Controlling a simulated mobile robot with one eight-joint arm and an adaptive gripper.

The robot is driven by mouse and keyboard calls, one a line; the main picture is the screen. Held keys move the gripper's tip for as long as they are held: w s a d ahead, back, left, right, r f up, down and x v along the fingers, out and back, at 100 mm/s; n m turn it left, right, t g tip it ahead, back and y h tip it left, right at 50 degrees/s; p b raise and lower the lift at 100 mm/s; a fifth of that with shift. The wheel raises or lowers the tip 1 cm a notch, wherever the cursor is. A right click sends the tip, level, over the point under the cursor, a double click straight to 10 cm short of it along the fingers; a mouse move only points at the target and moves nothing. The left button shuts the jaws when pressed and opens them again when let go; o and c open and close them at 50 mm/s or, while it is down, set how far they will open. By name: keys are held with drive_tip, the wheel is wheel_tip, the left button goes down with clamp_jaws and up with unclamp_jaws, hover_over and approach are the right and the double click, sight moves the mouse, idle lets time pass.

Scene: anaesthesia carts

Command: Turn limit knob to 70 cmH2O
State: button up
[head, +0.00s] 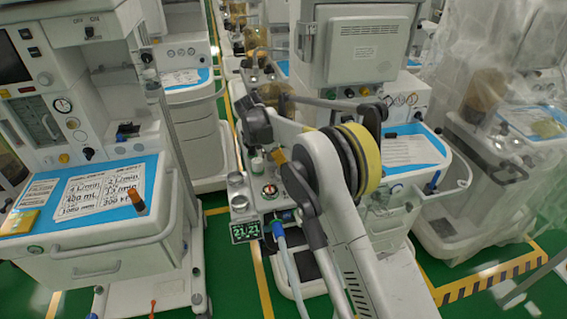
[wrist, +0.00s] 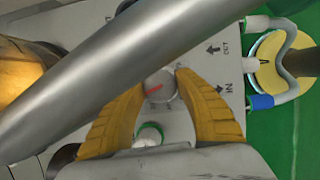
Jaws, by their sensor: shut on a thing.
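The limit knob (wrist: 158,96) is a small round grey knob with a red line on its face, on a light grey panel (wrist: 105,22) in the wrist view. The red line runs slightly up to the right. My gripper (wrist: 161,84) has its two yellow fingers on either side of the knob, shut on it. A thick grey metal tube (wrist: 95,80) crosses in front and hides part of the knob's surroundings and the left finger. In the head view my gripper (head: 280,156) is over the middle machine; the knob cannot be made out there, and no scale is readable.
In the wrist view, a white port with a green ring (wrist: 150,134) is close below the knob, and pale hoses (wrist: 290,98) are at right. Another cart (head: 100,255) stands at left.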

idle(0.3)
drive_tip(key=o, duration=1.2)
drive_tip(key=v, duration=1.2)
